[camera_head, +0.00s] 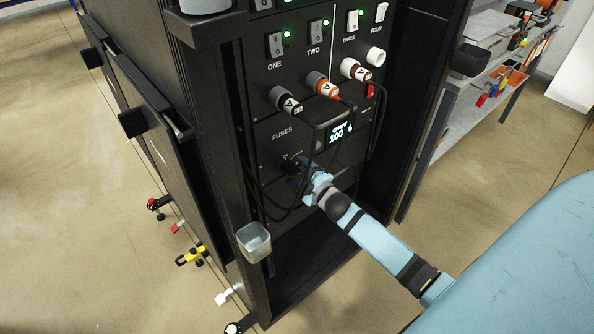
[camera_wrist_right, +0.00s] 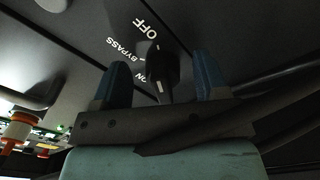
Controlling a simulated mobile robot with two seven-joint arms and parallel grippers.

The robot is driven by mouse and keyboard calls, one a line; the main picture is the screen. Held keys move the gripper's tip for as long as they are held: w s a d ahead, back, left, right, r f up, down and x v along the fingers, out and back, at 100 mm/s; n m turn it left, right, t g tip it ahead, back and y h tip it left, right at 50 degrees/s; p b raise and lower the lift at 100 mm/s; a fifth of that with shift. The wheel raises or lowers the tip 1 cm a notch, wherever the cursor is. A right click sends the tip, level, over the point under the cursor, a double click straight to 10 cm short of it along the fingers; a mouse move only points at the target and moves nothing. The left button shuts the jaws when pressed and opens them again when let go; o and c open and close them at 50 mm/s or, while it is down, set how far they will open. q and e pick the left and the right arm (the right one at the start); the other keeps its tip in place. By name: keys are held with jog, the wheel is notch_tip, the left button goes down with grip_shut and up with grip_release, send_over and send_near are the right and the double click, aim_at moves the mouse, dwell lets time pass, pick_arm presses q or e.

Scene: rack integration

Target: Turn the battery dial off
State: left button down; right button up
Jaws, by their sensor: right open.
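The battery dial (camera_wrist_right: 158,62) is a black knob on the dark panel in the right wrist view. Labels OFF, BYPASS and ON run along its left side. A short white mark shows on the knob, but I cannot tell for sure which label it lines up with. My right gripper (camera_wrist_right: 162,82) is open, with one blue finger on each side of the dial. Contact with the dial cannot be made out. In the head view my right gripper (camera_head: 302,178) is at the lower panel, under the FUSES label, and mostly hides the dial. My left gripper is out of view.
Black cables (camera_head: 262,190) hang from plugs (camera_head: 322,86) close around my right gripper. A small lit display (camera_head: 340,131) sits just above it. The rack bay below is open.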

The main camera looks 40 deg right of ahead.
jog(key=s+d, duration=0.1)
jog(key=s, duration=1.2)
jog(key=shift+p, duration=0.4)
